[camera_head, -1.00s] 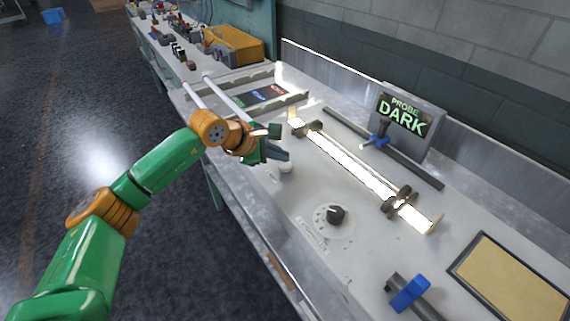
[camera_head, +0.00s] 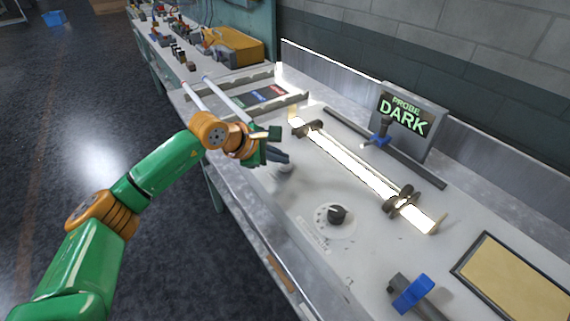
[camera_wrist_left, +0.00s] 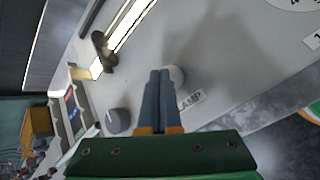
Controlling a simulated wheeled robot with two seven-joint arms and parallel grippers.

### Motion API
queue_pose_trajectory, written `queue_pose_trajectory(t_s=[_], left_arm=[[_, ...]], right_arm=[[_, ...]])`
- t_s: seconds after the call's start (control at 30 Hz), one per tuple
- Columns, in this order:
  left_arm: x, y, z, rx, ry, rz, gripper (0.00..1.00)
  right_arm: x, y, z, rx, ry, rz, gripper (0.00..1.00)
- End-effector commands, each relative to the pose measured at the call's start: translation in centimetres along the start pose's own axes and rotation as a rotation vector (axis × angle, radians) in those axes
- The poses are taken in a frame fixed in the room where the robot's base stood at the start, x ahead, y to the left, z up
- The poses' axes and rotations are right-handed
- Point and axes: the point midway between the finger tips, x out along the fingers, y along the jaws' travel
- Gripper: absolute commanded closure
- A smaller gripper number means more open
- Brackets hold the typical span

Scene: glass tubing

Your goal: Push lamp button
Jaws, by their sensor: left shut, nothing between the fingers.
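The lamp button is a small white round cap (camera_head: 286,169) on the pale bench panel. It also shows in the left wrist view (camera_wrist_left: 177,74), beside the fingertips, with a partly hidden label ending in "AMP" (camera_wrist_left: 190,99). My left gripper (camera_head: 286,158) is shut and empty, right over the button in the head view. In the left wrist view its fingers (camera_wrist_left: 160,73) overlap the button's edge; I cannot tell whether they touch it. A bright glowing glass tube (camera_head: 355,167) lies in holders behind. A display (camera_head: 405,115) reads "PROBE DARK". My right gripper is not in view.
A dark knob (camera_head: 337,214) stands on a dial in front of the tube. A blue-handled part (camera_head: 411,294) and a framed tan pad (camera_head: 510,280) are at the right. A rack with rods (camera_head: 240,96) lies beyond the gripper. A yellow bin (camera_head: 235,46) is farther back.

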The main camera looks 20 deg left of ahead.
Motion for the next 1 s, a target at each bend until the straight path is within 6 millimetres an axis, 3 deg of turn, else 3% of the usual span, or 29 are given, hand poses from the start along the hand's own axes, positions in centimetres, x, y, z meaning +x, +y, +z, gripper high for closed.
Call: queue_pose_trajectory(t_s=[0.37, 1.0], left_arm=[[0.3, -0.2, -0.2, 0.0, 0.001, 0.0, 1.0], [-1.1, 0.9, 0.8, 0.0, 0.0, 0.0, 1.0]], right_arm=[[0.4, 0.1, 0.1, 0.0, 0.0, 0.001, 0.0], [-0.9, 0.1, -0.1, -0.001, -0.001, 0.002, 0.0]])
